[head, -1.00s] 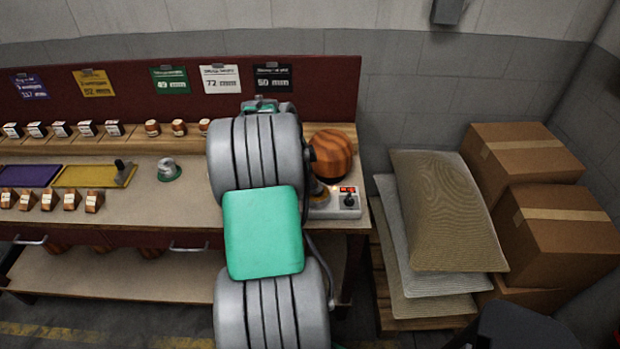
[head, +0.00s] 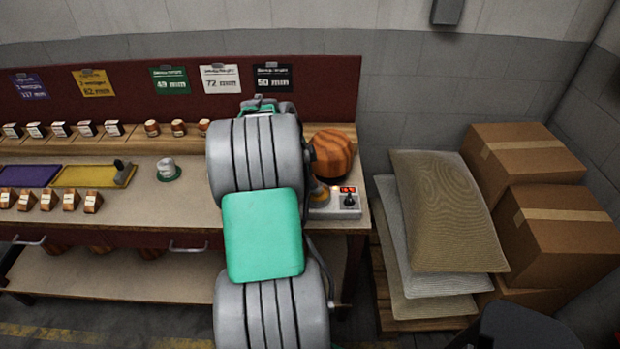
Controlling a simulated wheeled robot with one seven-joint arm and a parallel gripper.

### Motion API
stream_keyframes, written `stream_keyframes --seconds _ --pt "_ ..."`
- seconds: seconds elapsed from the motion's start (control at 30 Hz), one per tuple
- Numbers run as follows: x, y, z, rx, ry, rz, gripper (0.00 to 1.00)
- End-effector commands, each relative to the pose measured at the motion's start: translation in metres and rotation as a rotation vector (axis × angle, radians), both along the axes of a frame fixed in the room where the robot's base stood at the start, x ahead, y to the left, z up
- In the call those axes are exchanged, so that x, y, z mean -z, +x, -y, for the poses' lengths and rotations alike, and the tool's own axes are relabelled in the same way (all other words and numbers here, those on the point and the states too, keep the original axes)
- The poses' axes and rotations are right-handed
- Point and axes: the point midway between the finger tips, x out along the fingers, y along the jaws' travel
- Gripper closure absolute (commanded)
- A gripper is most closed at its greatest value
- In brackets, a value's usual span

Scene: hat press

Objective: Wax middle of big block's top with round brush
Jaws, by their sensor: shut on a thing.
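The big block (head: 333,156) is a rounded wooden hat block with striped grain at the right end of the bench. Its lower left side is partly covered by my arm. My arm stands in front of the bench, just left of the block. My gripper is hidden behind the arm, so its fingers and anything in them do not show. I cannot pick out the round brush. Whether anything touches the block's top is not visible, though the part of the top that shows looks clear.
A control box (head: 346,203) with a red display and a lever stands before the block. Left on the bench are a pale pot on a green disc (head: 168,170), a yellow mat (head: 85,177) with a dark-handled tool, and several small blocks. Sacks (head: 440,210) and cartons (head: 530,150) fill the right.

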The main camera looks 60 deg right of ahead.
Motion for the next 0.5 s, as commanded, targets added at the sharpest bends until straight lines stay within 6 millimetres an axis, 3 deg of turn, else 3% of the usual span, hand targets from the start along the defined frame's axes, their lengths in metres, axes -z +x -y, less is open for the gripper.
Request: stream_keyframes --seconds 0.27,0.5 --pt "0.002 -0.001 -0.001 -0.001 0.004 -0.002 1.00" --pt "-0.019 0.000 -0.001 0.000 0.002 0.000 1.00"
